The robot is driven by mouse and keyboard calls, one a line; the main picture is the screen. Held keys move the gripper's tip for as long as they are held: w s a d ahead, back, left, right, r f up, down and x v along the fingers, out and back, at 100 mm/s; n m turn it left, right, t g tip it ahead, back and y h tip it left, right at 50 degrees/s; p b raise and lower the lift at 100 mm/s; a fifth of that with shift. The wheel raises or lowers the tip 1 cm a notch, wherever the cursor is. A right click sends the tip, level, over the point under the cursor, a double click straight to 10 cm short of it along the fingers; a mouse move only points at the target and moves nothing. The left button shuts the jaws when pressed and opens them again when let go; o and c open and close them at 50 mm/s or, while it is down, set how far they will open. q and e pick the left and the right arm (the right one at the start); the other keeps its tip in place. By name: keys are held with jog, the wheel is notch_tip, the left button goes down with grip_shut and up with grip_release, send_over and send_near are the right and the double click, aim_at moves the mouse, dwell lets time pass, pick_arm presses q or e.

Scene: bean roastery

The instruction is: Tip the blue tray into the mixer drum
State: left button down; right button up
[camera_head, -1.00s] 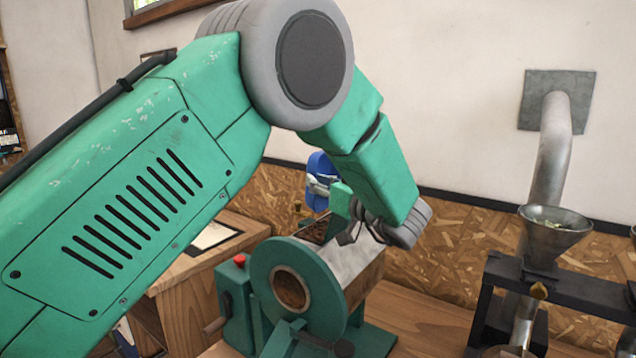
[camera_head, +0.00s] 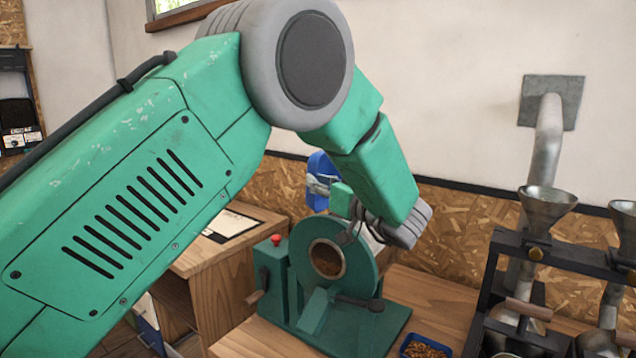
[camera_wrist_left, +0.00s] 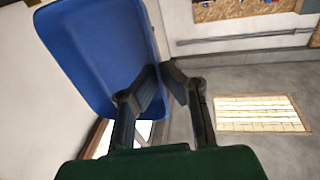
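A blue tray (camera_head: 320,176) is held up on edge, steeply tilted, behind and above the machine. It also fills the upper left of the left wrist view (camera_wrist_left: 100,60), where no contents show. My left gripper (camera_wrist_left: 162,72) is closed on the tray's rim; in the head view it (camera_head: 350,222) is partly hidden by my wrist. The green mixer drum (camera_head: 360,262) stands on the bench below, its round front opening showing brown material inside. My gripper and wrist cover part of the drum's top and back. My right gripper is not in view.
A small blue container of brown pieces (camera_head: 425,345) sits on the bench at the front. A black rack with metal funnels (camera_head: 545,207) stands to the right. A wooden desk with a paper (camera_head: 230,224) is at the left. A red knob (camera_head: 276,240) tops the machine's green box.

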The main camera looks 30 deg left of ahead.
pick_arm(q)
jog(key=s+d+f+m+t+h, duration=0.3)
jog(key=d+f+m+t+h, duration=0.3)
jog(key=h, duration=0.3)
jog(key=s+d+f+m+t+h, duration=0.3)
jog(key=d+f+m+t+h, duration=0.3)
jog(key=d+m+t+h, duration=0.2)
jog(key=shift+s+d+m+h, duration=0.25)
jog(key=shift+d+m+h, duration=0.35)
jog(key=shift+d+h, duration=0.1)
